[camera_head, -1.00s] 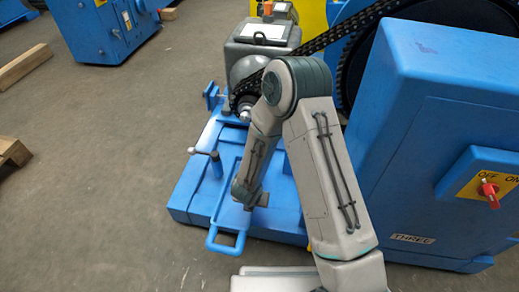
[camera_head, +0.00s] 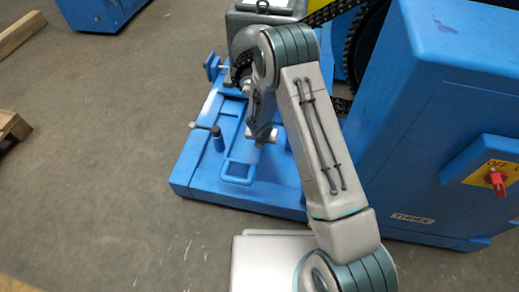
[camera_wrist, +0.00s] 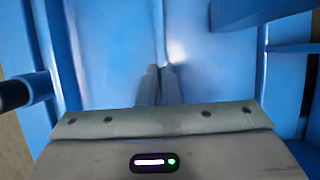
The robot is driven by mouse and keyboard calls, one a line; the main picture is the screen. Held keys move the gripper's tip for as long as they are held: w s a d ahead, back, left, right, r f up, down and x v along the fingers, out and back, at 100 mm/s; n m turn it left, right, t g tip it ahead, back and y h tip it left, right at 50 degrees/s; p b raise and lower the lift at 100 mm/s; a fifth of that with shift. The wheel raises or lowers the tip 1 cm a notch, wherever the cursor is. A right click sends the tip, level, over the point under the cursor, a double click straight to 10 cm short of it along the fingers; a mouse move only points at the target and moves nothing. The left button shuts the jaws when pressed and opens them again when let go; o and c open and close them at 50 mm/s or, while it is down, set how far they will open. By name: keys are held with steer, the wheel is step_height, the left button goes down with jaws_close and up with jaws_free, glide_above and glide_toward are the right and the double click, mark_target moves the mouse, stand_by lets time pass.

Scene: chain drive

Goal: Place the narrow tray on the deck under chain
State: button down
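The narrow tray (camera_head: 239,172) is blue, with a loop handle at its near end. In the head view it lies over the blue deck (camera_head: 196,175), its handle inside the deck's front edge. Its far part is hidden behind my arm. I cannot tell whether it rests fully on the deck. My gripper (camera_head: 262,140) points down at the tray. In the wrist view the fingers (camera_wrist: 161,72) are close together on what looks like a thin blue tray wall. The dark chain (camera_head: 335,10) runs above the far end of the deck, partly behind my arm.
A blue cabinet (camera_head: 430,120) with a red switch (camera_head: 496,178) stands close on the right. A grey motor housing (camera_head: 262,15) is at the back.

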steer(key=w+p, duration=0.2)
steer(key=w+d+p, duration=0.1)
steer(key=w+p, duration=0.1)
steer(key=w, duration=0.1)
steer(key=w+p, duration=0.2)
steer(key=p, duration=0.1)
steer(key=shift+w+d+r, duration=0.25)
steer(key=shift+w+r, duration=0.05)
steer(key=shift+r, duration=0.05)
step_height(320, 180, down, 7)
steer(key=b, duration=0.4)
steer(key=shift+w+f, duration=0.15)
steer(key=shift+f, duration=0.1)
steer(key=c, duration=1.6)
jaws_free()
steer(key=shift+c, duration=0.2)
steer(key=p+v, duration=0.1)
steer(key=v, duration=1.1)
steer(key=shift+p, duration=0.35)
steer(key=shift+d, duration=0.1)
